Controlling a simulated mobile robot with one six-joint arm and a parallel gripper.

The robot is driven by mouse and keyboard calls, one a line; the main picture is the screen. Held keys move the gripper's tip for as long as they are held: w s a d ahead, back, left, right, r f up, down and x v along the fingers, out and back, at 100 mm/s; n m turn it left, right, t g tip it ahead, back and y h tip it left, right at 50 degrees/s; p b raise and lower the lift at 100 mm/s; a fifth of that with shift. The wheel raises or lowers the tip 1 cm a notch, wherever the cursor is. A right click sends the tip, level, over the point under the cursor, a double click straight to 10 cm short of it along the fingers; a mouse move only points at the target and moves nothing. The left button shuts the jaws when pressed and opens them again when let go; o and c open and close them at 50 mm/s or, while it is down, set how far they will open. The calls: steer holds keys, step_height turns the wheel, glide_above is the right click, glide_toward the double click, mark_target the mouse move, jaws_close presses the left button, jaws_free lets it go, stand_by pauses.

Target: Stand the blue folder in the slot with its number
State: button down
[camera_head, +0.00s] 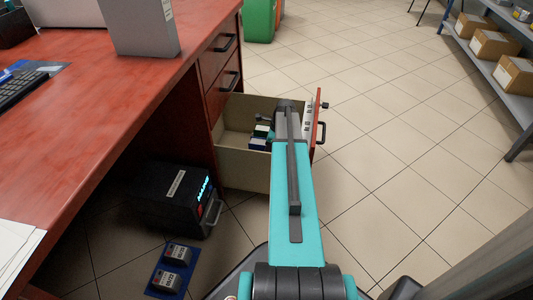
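No blue folder can be made out for certain. A drawer (238,172) of the red desk stands open, with small upright items (260,136) in white, green and blue inside, partly hidden by my arm. Whether one of these is the blue folder I cannot tell. White labels (308,122) show near the drawer's front panel, too small to read. My teal arm reaches forward over the drawer, and my gripper (287,105) is at its far end, above or in the drawer. Its fingers are hidden by my own arm, so its opening and contents do not show.
The red desktop (110,80) holds a keyboard (20,88), a grey box (140,27) and papers (15,250). A black unit (170,195) and a blue tray (158,291) stand on the floor. Shelves with cartons (490,45) are at right. The tiled floor between is clear.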

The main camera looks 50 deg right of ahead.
steer(key=shift+f, duration=0.1)
stand_by(0.3)
steer(key=c, duration=1.2)
jaws_free()
steer(key=p+v, duration=0.5)
steer(key=v, duration=0.7)
steer(key=shift+p, duration=0.3)
